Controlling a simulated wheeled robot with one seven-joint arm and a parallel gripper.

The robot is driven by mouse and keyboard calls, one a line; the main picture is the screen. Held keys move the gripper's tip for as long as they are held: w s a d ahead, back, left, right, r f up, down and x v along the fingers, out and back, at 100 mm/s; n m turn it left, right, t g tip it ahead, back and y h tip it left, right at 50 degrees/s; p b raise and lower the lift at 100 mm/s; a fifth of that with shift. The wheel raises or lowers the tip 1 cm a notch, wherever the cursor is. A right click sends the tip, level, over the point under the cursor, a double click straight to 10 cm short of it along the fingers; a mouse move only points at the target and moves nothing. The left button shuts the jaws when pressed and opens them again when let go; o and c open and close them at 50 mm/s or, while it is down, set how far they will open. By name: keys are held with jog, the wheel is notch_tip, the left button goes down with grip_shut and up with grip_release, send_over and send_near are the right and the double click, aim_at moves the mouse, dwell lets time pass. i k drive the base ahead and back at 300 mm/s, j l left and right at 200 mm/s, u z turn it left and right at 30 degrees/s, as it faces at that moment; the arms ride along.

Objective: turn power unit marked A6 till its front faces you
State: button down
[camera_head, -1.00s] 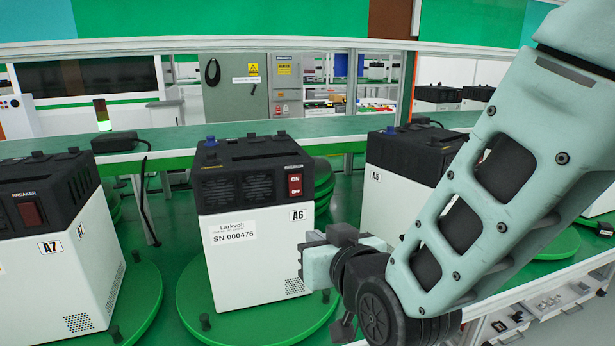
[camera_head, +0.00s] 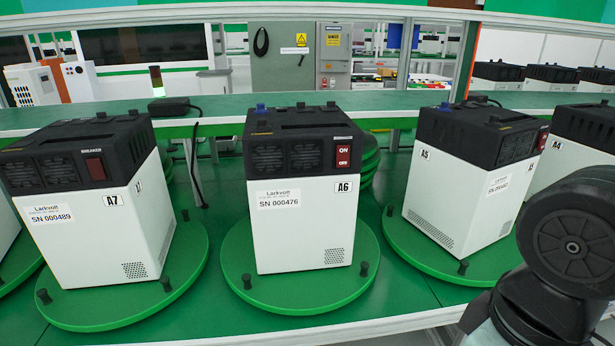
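The power unit marked A6 (camera_head: 300,230) stands upright in the middle of the picture, a white box with a black top. Its face with the red ON/OFF breaker switch, the A6 tag and the label SN 000476 is toward me, nearly square on. It sits on a round green turntable (camera_head: 300,296) with small black pegs at its rim. A dark part of my arm shows at the lower right, apart from A6. My gripper's fingers are not in view.
Unit A7 (camera_head: 95,235) stands on its turntable to the left, unit A5 (camera_head: 455,200) to the right, and A4 (camera_head: 570,165) beyond. A green shelf (camera_head: 220,115) with a black adapter (camera_head: 174,106) runs behind. Green bench surface shows between the turntables.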

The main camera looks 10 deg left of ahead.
aim_at(310, 292)
jog(key=i+j+u, duration=0.15)
jog(key=j, duration=0.25)
jog(key=j+u, duration=0.2)
jog(key=j, duration=0.25)
jog(key=i+j+u, duration=0.15)
jog(key=j, duration=0.2)
